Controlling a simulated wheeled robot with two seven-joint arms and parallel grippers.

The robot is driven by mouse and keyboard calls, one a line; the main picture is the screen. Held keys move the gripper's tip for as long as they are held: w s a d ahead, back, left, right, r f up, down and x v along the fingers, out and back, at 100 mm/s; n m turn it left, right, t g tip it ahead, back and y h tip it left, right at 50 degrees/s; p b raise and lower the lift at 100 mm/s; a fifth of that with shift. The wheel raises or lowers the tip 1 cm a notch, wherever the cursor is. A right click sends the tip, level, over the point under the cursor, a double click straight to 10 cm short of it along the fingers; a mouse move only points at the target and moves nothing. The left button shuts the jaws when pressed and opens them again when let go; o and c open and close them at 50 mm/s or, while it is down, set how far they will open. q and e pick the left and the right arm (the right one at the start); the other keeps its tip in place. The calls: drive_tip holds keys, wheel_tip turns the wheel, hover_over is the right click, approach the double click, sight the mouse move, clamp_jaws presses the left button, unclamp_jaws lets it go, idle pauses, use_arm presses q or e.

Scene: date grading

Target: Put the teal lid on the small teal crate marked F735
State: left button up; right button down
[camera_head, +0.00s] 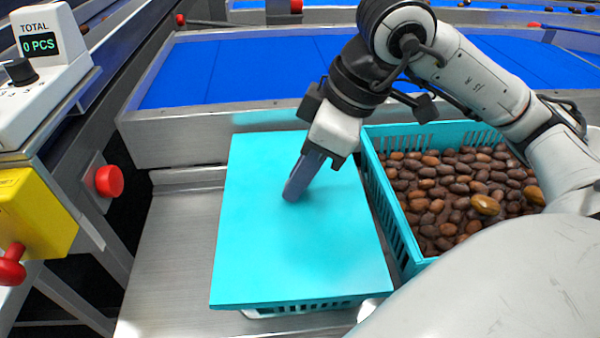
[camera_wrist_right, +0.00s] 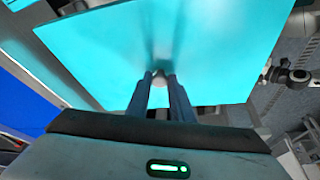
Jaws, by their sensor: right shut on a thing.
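The teal lid (camera_head: 300,240) is a flat rectangle over a teal crate (camera_head: 310,306), whose slotted rim shows below the lid's front edge. The lid hides the crate's mark and contents. I cannot tell whether the lid is fully seated. My right gripper (camera_head: 293,192) comes down onto the upper middle of the lid. In the right wrist view the two fingers (camera_wrist_right: 160,82) are shut on a small pale knob (camera_wrist_right: 159,81) at the lid (camera_wrist_right: 215,45). My left gripper is not in view.
A second teal crate (camera_head: 392,222), open and full of brown dates (camera_head: 450,195), stands close on the right. A blue conveyor (camera_head: 230,70) runs behind. A counter (camera_head: 38,45) reading 0 PCS, a red button (camera_head: 109,181) and a yellow box (camera_head: 35,215) are at left. Bare metal (camera_head: 175,245) lies left of the lid.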

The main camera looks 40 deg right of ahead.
drive_tip(key=shift+f+b, duration=0.35)
drive_tip(key=shift+b, duration=0.05)
drive_tip(key=c, duration=1.1)
unclamp_jaws()
drive_tip(key=shift+r, duration=0.1)
drive_tip(key=shift+r+p, duration=0.6)
drive_tip(key=shift+r, duration=0.15)
drive_tip(key=shift+r+p, duration=1.2)
drive_tip(key=shift+r, duration=0.55)
drive_tip(key=shift+r+p, duration=0.6)
drive_tip(key=shift+r, duration=0.35)
